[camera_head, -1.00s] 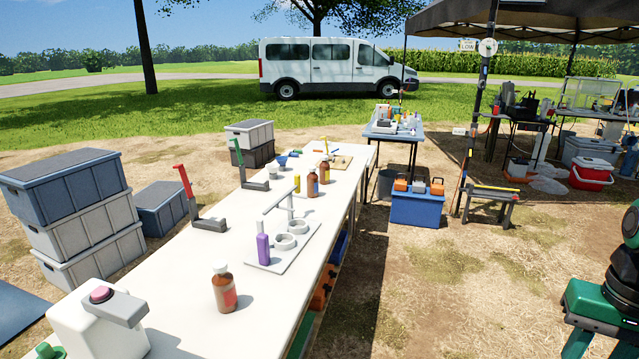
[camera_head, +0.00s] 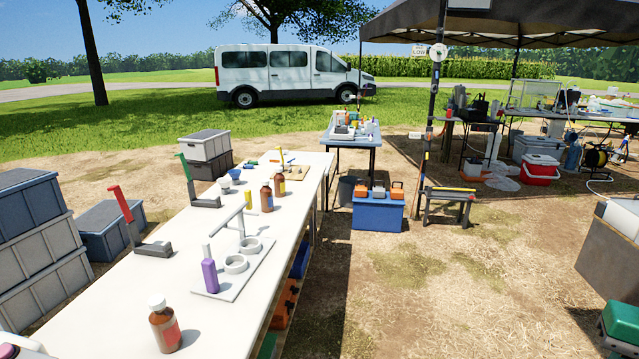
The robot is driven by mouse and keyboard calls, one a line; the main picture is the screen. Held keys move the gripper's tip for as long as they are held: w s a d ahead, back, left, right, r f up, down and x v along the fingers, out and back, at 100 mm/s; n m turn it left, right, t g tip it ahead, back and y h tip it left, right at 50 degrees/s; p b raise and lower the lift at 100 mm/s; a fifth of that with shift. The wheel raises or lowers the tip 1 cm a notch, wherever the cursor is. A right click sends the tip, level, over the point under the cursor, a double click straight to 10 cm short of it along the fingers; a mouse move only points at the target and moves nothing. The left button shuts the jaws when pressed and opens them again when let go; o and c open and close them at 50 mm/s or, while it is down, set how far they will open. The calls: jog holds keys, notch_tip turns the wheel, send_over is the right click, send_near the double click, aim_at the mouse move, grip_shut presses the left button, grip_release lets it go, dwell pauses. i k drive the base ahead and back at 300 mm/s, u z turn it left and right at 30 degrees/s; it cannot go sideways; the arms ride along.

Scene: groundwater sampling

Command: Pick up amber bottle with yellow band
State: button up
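Three amber bottles with pale caps stand upright on the long white table. Two are close together toward its far end. The farther amber bottle (camera_head: 279,185) seems to carry a yellowish band, though it is small in the picture. The amber bottle beside it (camera_head: 266,198) has an orange-looking band. The nearest amber bottle (camera_head: 165,328) has a red band and stands at the table's near end. My gripper is not in view. A green and dark part at the lower right edge may be mine.
The white table (camera_head: 110,305) also holds a grey rack plate with rings (camera_head: 238,277), a purple bottle (camera_head: 210,275), a red-handled clamp (camera_head: 135,225) and a green-handled clamp (camera_head: 195,185). Bare ground right of the table is open.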

aim_at(278, 181)
jog(key=z, duration=0.6)
jog(key=i, duration=2.35)
jog(key=u, duration=1)
jog(key=i, duration=1.05)
jog(key=u, duration=0.65)
